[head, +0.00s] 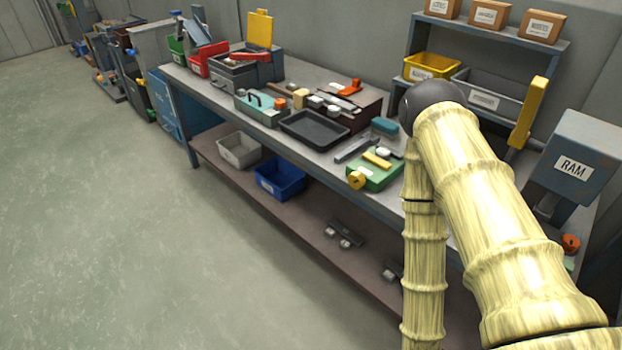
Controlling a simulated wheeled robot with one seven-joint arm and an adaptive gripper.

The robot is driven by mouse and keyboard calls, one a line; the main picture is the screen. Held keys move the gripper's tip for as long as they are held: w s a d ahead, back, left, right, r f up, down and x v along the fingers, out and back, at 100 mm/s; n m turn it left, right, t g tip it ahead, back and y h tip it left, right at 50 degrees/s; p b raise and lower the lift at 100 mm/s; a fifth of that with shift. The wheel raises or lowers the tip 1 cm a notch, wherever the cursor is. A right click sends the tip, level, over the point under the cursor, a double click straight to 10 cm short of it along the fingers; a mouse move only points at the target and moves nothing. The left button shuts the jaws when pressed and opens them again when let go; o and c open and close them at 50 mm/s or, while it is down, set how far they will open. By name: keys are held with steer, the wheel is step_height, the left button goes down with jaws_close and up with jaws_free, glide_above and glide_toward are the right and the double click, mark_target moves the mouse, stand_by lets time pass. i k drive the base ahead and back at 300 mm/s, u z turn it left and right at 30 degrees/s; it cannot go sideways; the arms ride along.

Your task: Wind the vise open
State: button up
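No thing that I can clearly tell as the vise shows in the head view. My own arm in its pale yellow sleeve covers part of the right half of the bench and may hide it. My gripper is not in view.
The long grey workbench (325,168) carries a black tray (314,130), a teal toolbox (262,107) and a grey toolbox (240,76). A blue bin (280,180) sits on the lower shelf. The floor at left is clear.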

mark_target(356, 180)
steer(key=u, duration=1.4)
steer(key=i, duration=1.7)
steer(key=z, duration=4.05)
